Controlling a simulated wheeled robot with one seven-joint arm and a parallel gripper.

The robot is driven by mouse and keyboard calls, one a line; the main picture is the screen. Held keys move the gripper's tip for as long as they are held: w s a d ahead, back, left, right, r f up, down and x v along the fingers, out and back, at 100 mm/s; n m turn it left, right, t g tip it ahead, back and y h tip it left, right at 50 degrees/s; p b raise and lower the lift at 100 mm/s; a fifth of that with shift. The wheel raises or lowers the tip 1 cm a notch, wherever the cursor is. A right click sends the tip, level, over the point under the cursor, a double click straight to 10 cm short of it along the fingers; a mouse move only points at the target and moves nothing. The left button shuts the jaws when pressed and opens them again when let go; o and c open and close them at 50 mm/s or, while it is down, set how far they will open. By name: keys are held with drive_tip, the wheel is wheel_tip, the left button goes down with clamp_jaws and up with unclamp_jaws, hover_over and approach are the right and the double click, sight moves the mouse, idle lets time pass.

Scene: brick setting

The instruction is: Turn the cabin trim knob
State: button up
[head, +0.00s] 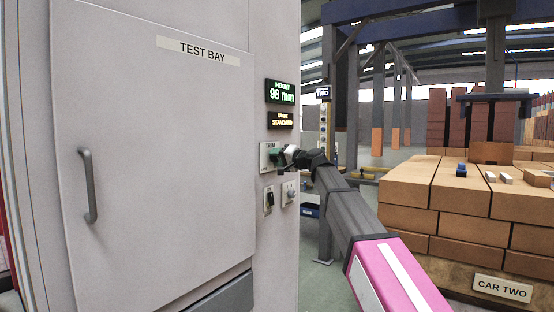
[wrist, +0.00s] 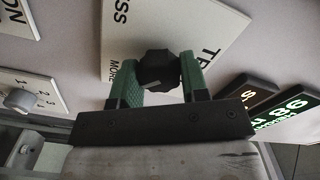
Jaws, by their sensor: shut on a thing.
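The trim knob (wrist: 158,71) is a dark, lobed knob on a white plate (wrist: 120,40) with lettering that includes "MORE" in the wrist view. My gripper (wrist: 158,78) has green fingers on both sides of the knob and is shut on it. In the head view, my gripper (head: 281,154) is at the trim plate (head: 265,157) on the cabinet's narrow side panel. The knob is mostly hidden there by the gripper. The knob's pointer and exact setting cannot be made out.
A switch (head: 269,200) and a numbered dial (head: 290,192) sit just below. The test bay door (head: 160,180) is closed. Stacked bricks (head: 455,205) stand at right.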

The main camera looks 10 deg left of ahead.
drive_tip(key=shift+m, duration=1.3)
drive_tip(key=o, duration=0.9)
drive_tip(key=shift+o, duration=0.2)
drive_tip(key=v, duration=1)
drive_tip(key=shift+s+d, duration=0.2)
drive_tip(key=shift+d, duration=0.15)
drive_tip(key=shift+f, duration=0.1)
